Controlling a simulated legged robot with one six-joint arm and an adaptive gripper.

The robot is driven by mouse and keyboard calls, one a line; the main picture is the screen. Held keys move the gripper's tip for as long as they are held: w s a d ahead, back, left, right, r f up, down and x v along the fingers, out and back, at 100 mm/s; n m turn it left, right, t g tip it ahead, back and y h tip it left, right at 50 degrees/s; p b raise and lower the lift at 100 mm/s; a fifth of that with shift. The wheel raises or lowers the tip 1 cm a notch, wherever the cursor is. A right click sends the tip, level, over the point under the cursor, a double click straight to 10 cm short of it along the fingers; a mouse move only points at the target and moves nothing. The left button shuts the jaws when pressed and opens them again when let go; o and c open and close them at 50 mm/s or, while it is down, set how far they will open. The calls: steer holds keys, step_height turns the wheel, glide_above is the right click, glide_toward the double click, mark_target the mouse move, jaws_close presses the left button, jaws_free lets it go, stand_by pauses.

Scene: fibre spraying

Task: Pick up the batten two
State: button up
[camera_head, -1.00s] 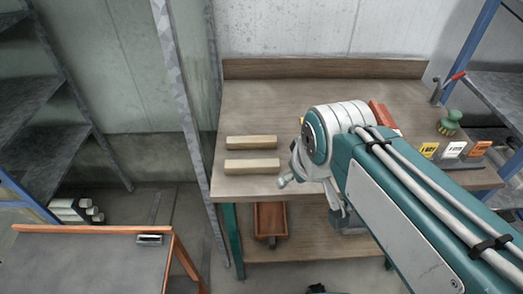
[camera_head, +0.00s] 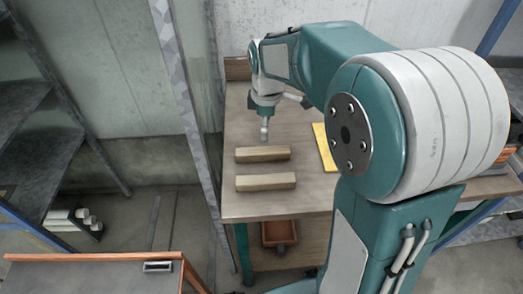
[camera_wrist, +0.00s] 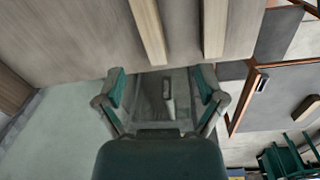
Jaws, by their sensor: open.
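Two pale wooden battens lie side by side on the workbench (camera_head: 290,206), apart from each other. The far batten (camera_head: 262,154) and the near batten (camera_head: 266,182) look alike; I cannot tell which is batten two. My gripper (camera_head: 264,136) is above the bench, just behind the far batten in the head view. In the wrist view my gripper (camera_wrist: 161,86) has its two fingers spread, with nothing between them. There, one batten (camera_wrist: 148,30) and the other batten (camera_wrist: 214,28) show at the top, beyond the fingertips.
A yellow item (camera_head: 325,148) lies right of the battens. My arm hides much of the bench's right side. A reddish-brown container (camera_head: 279,233) sits on the shelf below. An orange-edged table (camera_head: 90,257) stands front left, and dark shelves (camera_head: 35,110) stand far left.

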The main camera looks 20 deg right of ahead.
mark_target(262, 150)
steer(key=w+f+n, duration=0.2)
steer(key=f, duration=0.1)
steer(key=shift+w+a+f+g, duration=0.1)
steer(key=shift+w+a+g, duration=0.1)
steer(key=shift+w+g, duration=0.1)
steer(key=f, duration=1)
steer(key=shift+w+d+f, duration=0.1)
steer(key=shift+d+f, duration=0.1)
steer(key=shift+f, duration=0.05)
steer(key=shift+c, duration=0.3)
jaws_close()
